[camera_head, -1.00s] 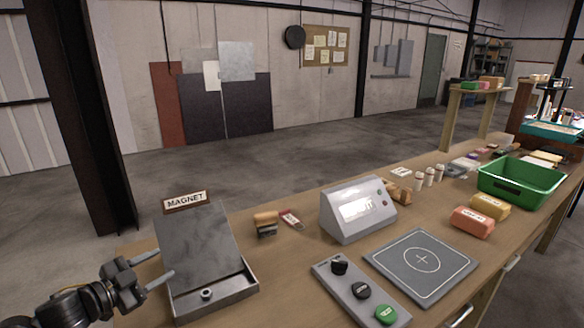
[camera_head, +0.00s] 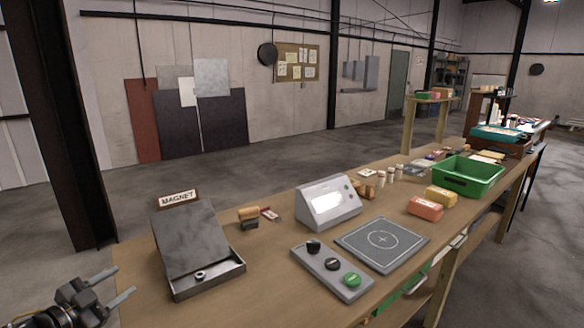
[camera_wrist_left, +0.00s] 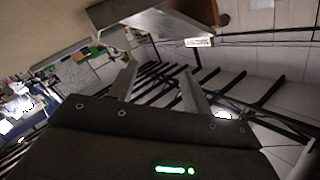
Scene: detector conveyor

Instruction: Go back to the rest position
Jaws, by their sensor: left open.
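My left gripper (camera_head: 122,288) is at the lower left of the head view, beside the near left end of the wooden table (camera_head: 270,268). Its two fingers are apart with nothing between them. In the left wrist view the two fingers (camera_wrist_left: 158,85) also stand apart and empty. The magnet stand (camera_head: 190,236), a grey sloped plate with a tray at its foot and a "MAGNET" sign, is to the right of the gripper and apart from it. A small ring-shaped part (camera_head: 200,275) lies in the tray. My right gripper is in neither view.
On the table are a grey display box (camera_head: 328,203), a button panel (camera_head: 332,272), a dark square pad (camera_head: 382,244), an orange block (camera_head: 425,208), a yellow block (camera_head: 441,196) and a green bin (camera_head: 468,176). A dark steel post (camera_head: 55,120) stands behind the table's left end.

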